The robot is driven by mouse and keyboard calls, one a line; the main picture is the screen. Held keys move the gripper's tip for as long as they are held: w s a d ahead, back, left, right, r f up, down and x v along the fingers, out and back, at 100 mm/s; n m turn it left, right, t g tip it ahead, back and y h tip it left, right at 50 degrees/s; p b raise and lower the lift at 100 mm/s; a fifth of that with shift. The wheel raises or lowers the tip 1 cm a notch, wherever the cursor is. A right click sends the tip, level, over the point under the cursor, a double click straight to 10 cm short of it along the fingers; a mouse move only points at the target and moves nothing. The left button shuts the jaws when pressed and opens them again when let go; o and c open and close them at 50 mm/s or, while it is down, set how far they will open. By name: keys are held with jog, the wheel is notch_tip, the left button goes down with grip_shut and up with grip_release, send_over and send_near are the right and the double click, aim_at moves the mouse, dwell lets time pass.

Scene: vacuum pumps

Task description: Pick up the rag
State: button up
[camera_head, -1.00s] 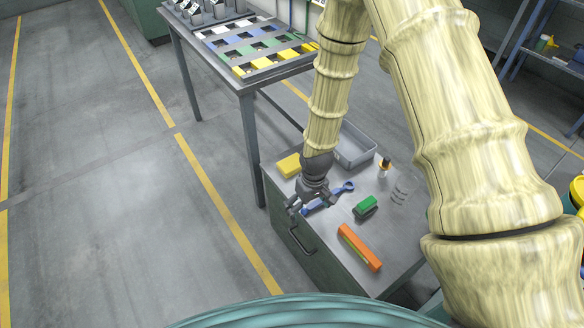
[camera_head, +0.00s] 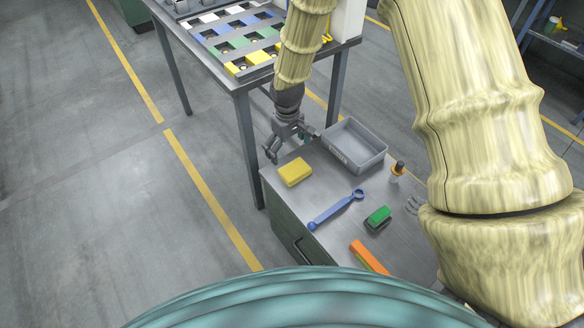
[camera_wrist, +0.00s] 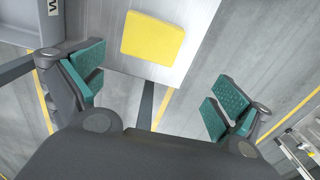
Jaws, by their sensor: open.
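The rag is most likely the yellow folded block (camera_head: 295,172), lying flat at the far left corner of the grey cabinet top (camera_head: 330,240). In the wrist view the yellow rag (camera_wrist: 153,38) lies ahead of the fingers, near the cabinet's edge. My gripper (camera_head: 290,148) is open and empty, just beyond the rag in the head view and apart from it. In the wrist view its teal finger pads (camera_wrist: 158,85) are spread wide with nothing between them.
A grey tray (camera_head: 355,146) stands right of my gripper. A blue wrench (camera_head: 335,208), a green brush (camera_head: 378,217), a small dropper bottle (camera_head: 397,170) and an orange tool (camera_head: 369,257) lie nearer. A table (camera_head: 240,85) with coloured compartments stands behind.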

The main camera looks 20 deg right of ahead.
send_over(295, 170)
notch_tip(295, 170, down, 4)
jog(key=shift+w+f, duration=0.1)
jog(key=shift+f, duration=2.9)
jog(key=shift+c, duration=0.4)
jog(key=c, duration=0.7)
jog(key=shift+r, duration=0.1)
jog(key=shift+r, duration=0.45)
jog(key=r, duration=0.1)
jog(key=s+r, duration=0.1)
jog(key=shift+r, duration=0.3)
jog(key=s+a, duration=0.1)
jog(key=s, duration=0.4)
jog(key=s+a+r, duration=0.1)
jog(key=s, duration=0.4)
jog(key=s+a, duration=0.1)
jog(key=s, duration=0.3)
jog(key=shift+s+a+r+b, duration=0.1)
jog(key=shift+s+r+b, duration=0.1)
jog(key=shift+s+b, duration=0.15)
